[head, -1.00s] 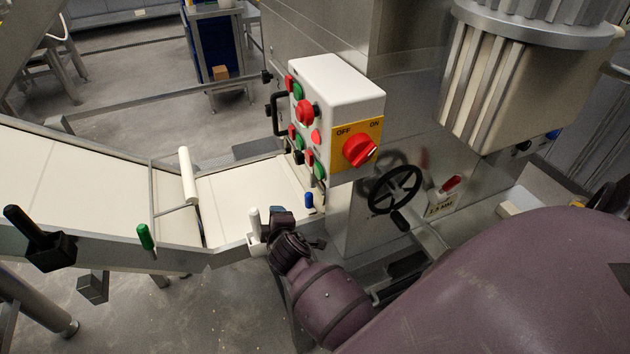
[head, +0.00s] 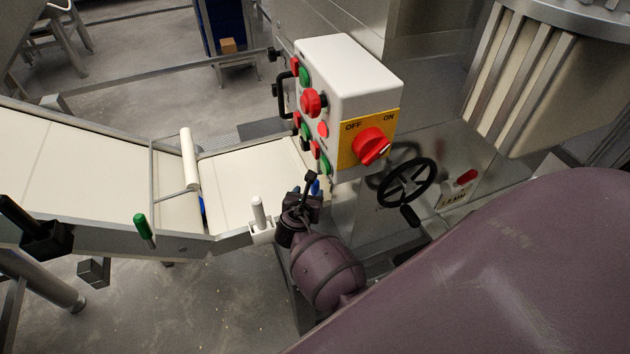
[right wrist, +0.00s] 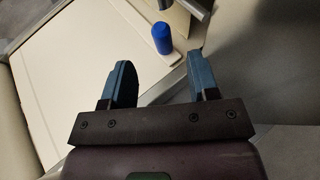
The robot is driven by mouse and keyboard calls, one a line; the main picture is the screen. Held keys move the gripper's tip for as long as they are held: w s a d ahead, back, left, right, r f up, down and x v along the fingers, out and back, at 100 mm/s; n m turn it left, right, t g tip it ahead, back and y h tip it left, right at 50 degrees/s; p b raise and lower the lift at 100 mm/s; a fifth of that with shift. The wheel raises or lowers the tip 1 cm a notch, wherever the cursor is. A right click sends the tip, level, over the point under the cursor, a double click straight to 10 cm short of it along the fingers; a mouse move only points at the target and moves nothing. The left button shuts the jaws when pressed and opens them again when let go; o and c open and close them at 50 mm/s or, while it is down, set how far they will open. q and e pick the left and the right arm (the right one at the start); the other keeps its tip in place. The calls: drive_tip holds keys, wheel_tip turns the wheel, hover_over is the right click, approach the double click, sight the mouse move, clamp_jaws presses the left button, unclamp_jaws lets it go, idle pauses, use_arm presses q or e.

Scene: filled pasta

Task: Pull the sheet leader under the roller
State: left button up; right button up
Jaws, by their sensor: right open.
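A pale roller (head: 188,158) lies across the conveyor in the head view. A cream sheet (head: 245,178) lies flat to its right, toward the control box. I cannot tell which part of it is the leader. In the right wrist view my right gripper (right wrist: 158,64) is open and empty. The blue peg (right wrist: 162,38) stands upright between and just beyond the fingertips, apart from both. My left gripper is not in view.
A white control box (head: 350,85) with a red switch stands behind my right gripper. A black handwheel (head: 406,183) is to its right. A white post (head: 258,211) stands close on its left. A green handle (head: 144,228) sits on the conveyor's near rail. The sheet's top is clear.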

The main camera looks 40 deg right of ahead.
drive_tip(key=b+x, duration=0.2)
drive_tip(key=x, duration=0.6)
drive_tip(key=shift+f, duration=0.15)
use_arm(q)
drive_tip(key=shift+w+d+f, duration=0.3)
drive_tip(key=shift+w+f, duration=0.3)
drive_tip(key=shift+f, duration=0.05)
use_arm(e)
drive_tip(key=shift+w+d+f, duration=0.15)
drive_tip(key=shift+w+d, duration=0.3)
drive_tip(key=shift+w, duration=0.05)
